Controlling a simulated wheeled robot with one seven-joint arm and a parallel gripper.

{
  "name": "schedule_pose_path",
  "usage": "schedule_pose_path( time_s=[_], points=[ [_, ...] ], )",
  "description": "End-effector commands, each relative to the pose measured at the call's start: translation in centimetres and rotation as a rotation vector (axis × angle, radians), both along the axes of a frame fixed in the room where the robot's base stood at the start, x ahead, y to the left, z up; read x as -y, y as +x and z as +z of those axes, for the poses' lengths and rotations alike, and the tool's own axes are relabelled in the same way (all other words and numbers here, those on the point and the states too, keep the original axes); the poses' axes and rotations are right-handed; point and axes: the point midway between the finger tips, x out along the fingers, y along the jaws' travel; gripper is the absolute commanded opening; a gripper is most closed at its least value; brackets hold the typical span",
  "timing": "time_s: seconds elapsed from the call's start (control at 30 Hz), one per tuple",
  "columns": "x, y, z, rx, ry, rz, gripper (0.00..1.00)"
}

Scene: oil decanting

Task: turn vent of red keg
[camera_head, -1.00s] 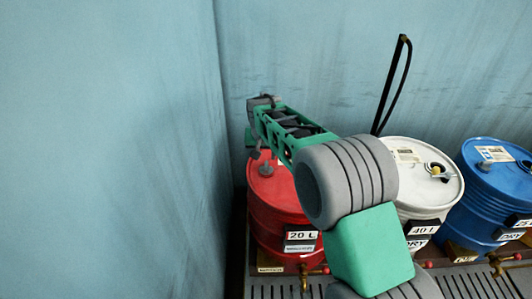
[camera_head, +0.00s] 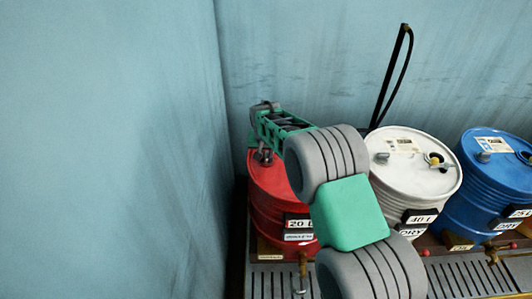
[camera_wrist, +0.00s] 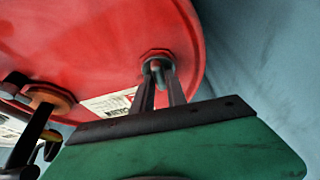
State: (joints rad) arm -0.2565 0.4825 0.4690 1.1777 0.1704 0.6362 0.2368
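The red keg (camera_head: 270,192) stands at the left end of a row, partly hidden by my arm. Its lid (camera_wrist: 85,40) fills the upper left of the wrist view. The vent (camera_wrist: 157,63) is a small fitting near the lid's edge. My gripper (camera_wrist: 159,76) is at the vent, one dark finger on each side of it. Whether the fingers press on it cannot be told. In the head view, my gripper's fingertips are hard to make out above the keg.
A white keg (camera_head: 400,175) and a blue keg (camera_head: 482,185) stand to the right. Other fittings (camera_wrist: 48,98) rise left of my fingers in the wrist view. A wall is close behind and left. A slotted grate (camera_head: 455,275) lies in front.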

Motion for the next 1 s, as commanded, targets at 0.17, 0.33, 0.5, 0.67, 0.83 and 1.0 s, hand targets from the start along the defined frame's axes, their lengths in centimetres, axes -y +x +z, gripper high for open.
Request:
schedule_pose_path(
  time_s=[0.17, 0.33, 0.5, 0.67, 0.83, 1.0],
  points=[
    [0.00, 0.00, 0.02, 0.000, 0.000, 0.000, 0.02],
    [-0.01, 0.00, 0.02, 0.000, 0.000, 0.000, 0.00],
    [-0.01, 0.01, 0.04, 0.000, 0.000, 0.000, 0.00],
    [0.08, 0.03, -0.37, 0.000, 0.001, 0.040, 0.00],
    [-0.03, 0.03, 0.07, 0.001, 0.001, 0.089, 0.00],
    [-0.03, 0.02, 0.07, 0.001, 0.000, 0.089, 0.16]
  ],
)
